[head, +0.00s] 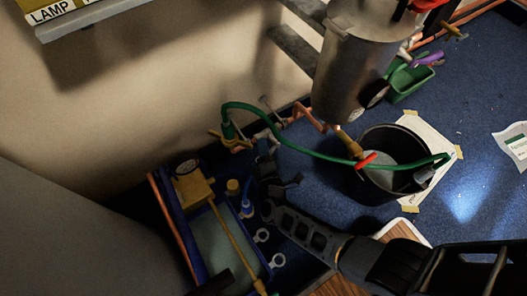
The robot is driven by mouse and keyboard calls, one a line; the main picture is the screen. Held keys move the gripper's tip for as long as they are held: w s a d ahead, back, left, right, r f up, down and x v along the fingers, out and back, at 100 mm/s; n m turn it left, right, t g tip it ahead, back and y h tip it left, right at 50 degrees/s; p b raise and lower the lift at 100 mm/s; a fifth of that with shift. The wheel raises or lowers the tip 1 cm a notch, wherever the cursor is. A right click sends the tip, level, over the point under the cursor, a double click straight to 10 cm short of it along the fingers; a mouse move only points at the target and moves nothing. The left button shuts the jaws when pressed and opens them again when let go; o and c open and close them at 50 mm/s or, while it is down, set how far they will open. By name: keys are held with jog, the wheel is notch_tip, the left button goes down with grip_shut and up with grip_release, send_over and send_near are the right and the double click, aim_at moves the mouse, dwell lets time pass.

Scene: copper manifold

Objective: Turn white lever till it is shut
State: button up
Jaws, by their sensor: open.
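A small pale handle (266,103), which may be the white lever, stands out from the copper pipework (300,113) near the wall. It is small and dim, so I cannot tell how far it is turned. My gripper (280,170) reaches in from the lower right and is open. In the picture it is below the pipework and the pale handle, with a gap between it and the handle. I see nothing between its fingers. Its dark fingers partly blend into the dark blue floor.
A green hose (310,152) arches from the pipework to a black bucket (369,185). A red lever (365,160) is by the bucket. A steel tank (350,75) hangs above. A blue tray (262,262) with a yellow pump (191,186) stands lower left.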

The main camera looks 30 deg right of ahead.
jog(key=shift+c, duration=0.3)
grip_shut()
dwell(0.3)
